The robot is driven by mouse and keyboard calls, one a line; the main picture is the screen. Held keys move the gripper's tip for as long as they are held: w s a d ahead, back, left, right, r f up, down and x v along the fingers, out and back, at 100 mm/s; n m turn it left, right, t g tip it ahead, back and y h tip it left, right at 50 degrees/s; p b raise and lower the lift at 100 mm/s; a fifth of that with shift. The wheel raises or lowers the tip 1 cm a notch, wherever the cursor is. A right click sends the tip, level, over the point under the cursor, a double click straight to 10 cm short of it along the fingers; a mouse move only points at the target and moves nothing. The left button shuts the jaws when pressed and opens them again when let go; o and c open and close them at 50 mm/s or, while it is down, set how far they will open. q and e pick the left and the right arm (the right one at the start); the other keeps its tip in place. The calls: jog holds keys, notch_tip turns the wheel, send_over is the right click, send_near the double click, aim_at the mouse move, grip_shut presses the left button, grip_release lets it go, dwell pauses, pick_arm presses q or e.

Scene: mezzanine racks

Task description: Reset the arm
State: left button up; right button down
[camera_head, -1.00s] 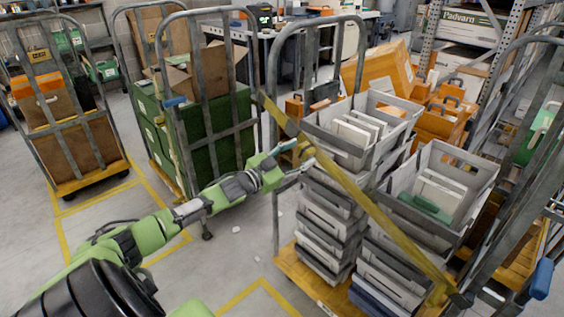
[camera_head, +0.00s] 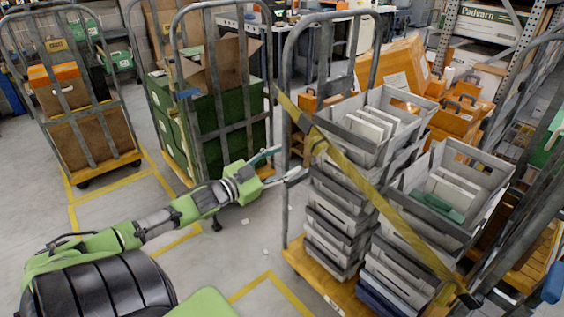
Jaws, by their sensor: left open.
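My left arm (camera_head: 155,222) comes in from the lower left, green and grey. Its gripper (camera_head: 283,164) is open and empty, with two fingers spread apart, pointing right. It shows in front of the left upright of the cage trolley (camera_head: 287,200) that carries grey totes; I cannot tell whether it touches the upright. A yellow strap (camera_head: 362,184) runs diagonally across that trolley, to the right of the gripper. My right gripper is not in view.
Stacked grey totes (camera_head: 335,215) stand on the trolley's orange base. A trolley with green crates (camera_head: 235,138) stands behind the arm, and another with boxes (camera_head: 85,135) at the far left. The floor (camera_head: 225,262) below the gripper is mostly clear.

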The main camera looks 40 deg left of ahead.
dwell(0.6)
pick_arm(q)
jog(key=s+a+f+n+g+y, duration=0.2)
jog(key=s+f, duration=0.1)
jog(key=f, duration=0.7)
jog(key=s+a+f+n+g+y, duration=0.1)
jog(key=s+a+f+g, duration=0.15)
jog(key=f, duration=0.75)
jog(key=s+d+f+n+g, duration=0.1)
jog(key=s+d+f+g, duration=0.1)
jog(key=s+f, duration=0.7)
jog(key=s+d+f+g, duration=0.2)
jog(key=s+d+f, duration=0.15)
jog(key=f, duration=0.85)
jog(key=s+d+f+g+h, duration=0.1)
jog(key=s+d+f+g, duration=0.3)
jog(key=s+d+f, duration=0.6)
jog(key=s+d+f+m+g, duration=0.1)
jog(key=s+d+f+g, duration=0.3)
jog(key=s+d+f, duration=0.7)
jog(key=s+d, duration=0.5)
jog(key=s, duration=0.3)
jog(key=shift+s+d+h, duration=0.15)
jog(key=shift+d+h, duration=0.2)
jog(key=shift+h, duration=0.05)
jog(key=shift+g, duration=0.25)
